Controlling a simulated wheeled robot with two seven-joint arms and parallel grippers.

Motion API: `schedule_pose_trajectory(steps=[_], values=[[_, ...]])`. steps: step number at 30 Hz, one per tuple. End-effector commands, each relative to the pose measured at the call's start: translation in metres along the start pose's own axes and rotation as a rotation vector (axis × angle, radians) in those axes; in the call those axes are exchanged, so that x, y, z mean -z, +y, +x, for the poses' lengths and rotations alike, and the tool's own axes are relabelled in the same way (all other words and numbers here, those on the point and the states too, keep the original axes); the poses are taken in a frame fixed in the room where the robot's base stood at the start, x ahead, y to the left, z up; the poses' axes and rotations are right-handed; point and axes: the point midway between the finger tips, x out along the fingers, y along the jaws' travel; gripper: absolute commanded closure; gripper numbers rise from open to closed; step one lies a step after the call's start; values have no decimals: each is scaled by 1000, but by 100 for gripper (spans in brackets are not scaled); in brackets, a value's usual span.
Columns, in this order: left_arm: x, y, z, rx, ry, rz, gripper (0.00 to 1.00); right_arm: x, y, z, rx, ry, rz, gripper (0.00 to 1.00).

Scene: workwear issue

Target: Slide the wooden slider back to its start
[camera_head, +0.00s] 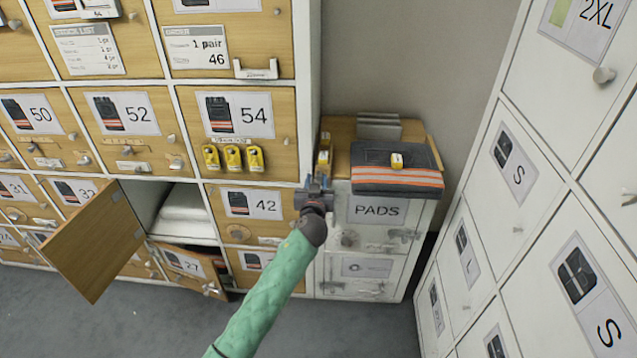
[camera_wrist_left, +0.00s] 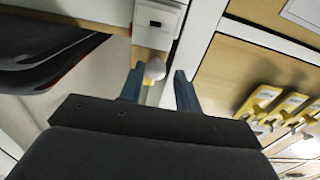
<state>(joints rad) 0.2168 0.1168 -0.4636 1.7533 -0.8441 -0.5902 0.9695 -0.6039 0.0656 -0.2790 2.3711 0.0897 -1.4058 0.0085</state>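My left gripper (camera_head: 316,183) is at the left front edge of the PADS cabinet top, beside the tall locker block. In the left wrist view its two fingers (camera_wrist_left: 158,78) are apart, with a pale rounded knob (camera_wrist_left: 154,70) showing in line with the gap. A light wooden strip (camera_wrist_left: 143,62) lies behind the knob. This may be the wooden slider, but I cannot tell for sure. I cannot tell whether the fingers touch the knob. In the head view the gripper partly covers this spot. My right gripper is not in view.
A dark folded garment with orange stripes (camera_head: 397,180) lies on the PADS cabinet (camera_head: 345,215), with a yellow tag (camera_head: 397,160) on it. A wooden door (camera_head: 95,240) stands open. White lockers (camera_head: 530,175) stand at the right.

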Motion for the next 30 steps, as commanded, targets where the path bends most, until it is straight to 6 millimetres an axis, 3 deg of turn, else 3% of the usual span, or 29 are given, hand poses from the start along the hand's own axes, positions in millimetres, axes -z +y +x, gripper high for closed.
schedule_pose_trajectory(steps=[14,30], values=[[-2,0,-4,0,-1,-1,70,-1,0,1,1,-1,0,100],[-2,0,-70,0,-1,-2,70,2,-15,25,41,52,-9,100]])
